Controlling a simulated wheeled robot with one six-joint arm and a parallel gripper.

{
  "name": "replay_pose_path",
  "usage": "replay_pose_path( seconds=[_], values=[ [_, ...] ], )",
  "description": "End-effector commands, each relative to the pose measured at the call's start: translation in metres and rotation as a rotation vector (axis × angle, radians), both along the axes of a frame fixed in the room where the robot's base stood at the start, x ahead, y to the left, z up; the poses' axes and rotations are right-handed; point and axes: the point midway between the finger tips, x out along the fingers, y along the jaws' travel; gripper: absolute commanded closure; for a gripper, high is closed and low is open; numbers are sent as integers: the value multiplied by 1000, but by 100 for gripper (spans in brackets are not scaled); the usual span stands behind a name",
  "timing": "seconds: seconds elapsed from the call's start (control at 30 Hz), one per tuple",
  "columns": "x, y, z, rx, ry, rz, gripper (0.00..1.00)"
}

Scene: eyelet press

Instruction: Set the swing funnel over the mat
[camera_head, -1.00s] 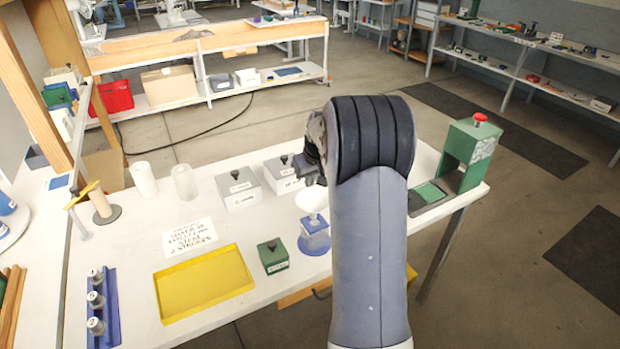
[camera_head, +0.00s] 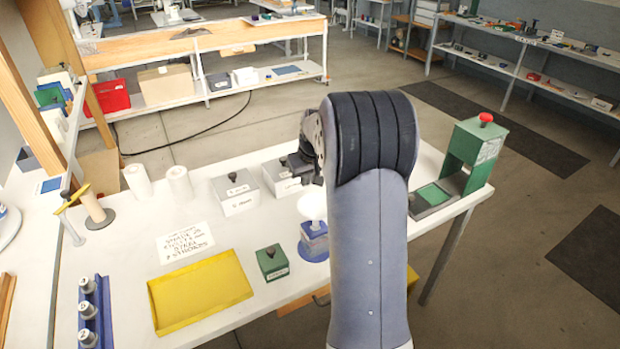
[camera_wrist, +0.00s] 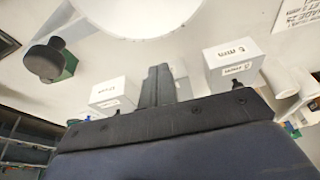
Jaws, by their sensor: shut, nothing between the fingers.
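The white swing funnel (camera_head: 312,206) sits above a small blue stand (camera_head: 314,242) with a round base, left of my arm. In the wrist view its large white round (camera_wrist: 135,12) fills the top edge, and a black knob (camera_wrist: 46,62) on a grey bar shows at left. A green pad (camera_head: 432,194) lies in the base of the green press (camera_head: 474,155), apart from the funnel; I cannot tell whether this is the mat. My gripper (camera_wrist: 158,72) is shut and empty, its fingers together near the funnel.
White cylinders (camera_head: 138,182) stand farther back. The table between tray and sign is clear.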

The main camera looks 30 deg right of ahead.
Motion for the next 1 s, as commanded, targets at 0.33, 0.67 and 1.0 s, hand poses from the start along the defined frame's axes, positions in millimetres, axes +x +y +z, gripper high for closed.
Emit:
replay_pose_path(
  seconds=[0.33,0.67,1.0],
  values=[
    [-16,0,57,-4,-11,0,100],
    [-30,0,94,-2,-8,0,100],
    [-30,0,97,-2,-8,0,100]
  ],
)
